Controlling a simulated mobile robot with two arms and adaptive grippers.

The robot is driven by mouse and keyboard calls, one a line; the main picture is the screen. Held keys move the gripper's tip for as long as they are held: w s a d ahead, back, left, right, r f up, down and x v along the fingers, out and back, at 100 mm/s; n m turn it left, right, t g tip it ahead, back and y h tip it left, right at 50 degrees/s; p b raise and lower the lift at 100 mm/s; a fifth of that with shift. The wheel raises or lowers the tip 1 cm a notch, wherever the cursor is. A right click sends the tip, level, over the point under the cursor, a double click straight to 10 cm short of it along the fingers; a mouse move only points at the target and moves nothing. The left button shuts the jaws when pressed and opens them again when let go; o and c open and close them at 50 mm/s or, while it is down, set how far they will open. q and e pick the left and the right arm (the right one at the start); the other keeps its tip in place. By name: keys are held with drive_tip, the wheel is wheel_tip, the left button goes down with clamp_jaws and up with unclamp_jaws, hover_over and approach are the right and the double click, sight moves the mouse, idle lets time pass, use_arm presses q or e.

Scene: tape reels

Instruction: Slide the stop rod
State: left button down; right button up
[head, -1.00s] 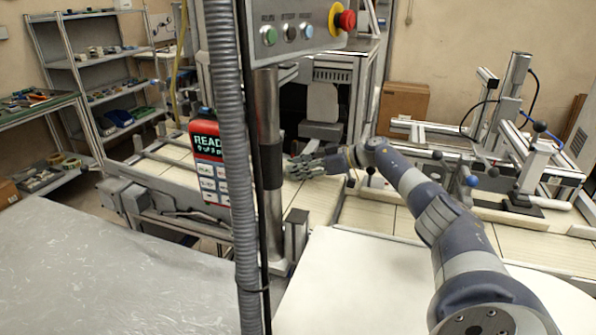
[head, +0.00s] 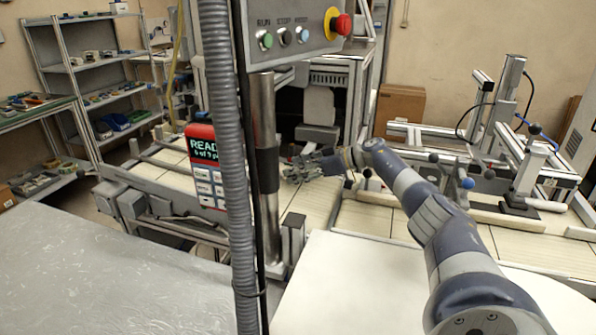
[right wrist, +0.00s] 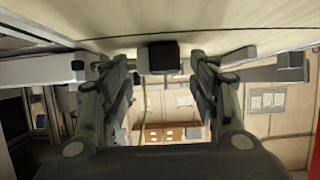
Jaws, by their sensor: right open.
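My right gripper (head: 290,170) reaches over the pale slatted conveyor bed (head: 312,200), just right of the metal post in the head view. In the right wrist view its two dark fingers (right wrist: 160,68) stand apart, open. A dark block (right wrist: 160,57) on a grey bar (right wrist: 225,66) shows between and beyond the fingertips; contact cannot be told. I cannot tell for certain which part is the stop rod. A rod with a blue ball knob (head: 468,184) stands on the frame at right. My left gripper is not in view.
A metal post (head: 266,190) and a grey corrugated hose (head: 228,170) stand left of the gripper. A red display panel (head: 203,165) and a button box with a red emergency knob (head: 341,25) are close by. A pale table (head: 345,290) lies in front.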

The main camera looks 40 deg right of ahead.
wheel_tip(320, 180, up, 10)
drive_tip(key=shift+f, duration=0.15)
drive_tip(key=shift+c, duration=0.2)
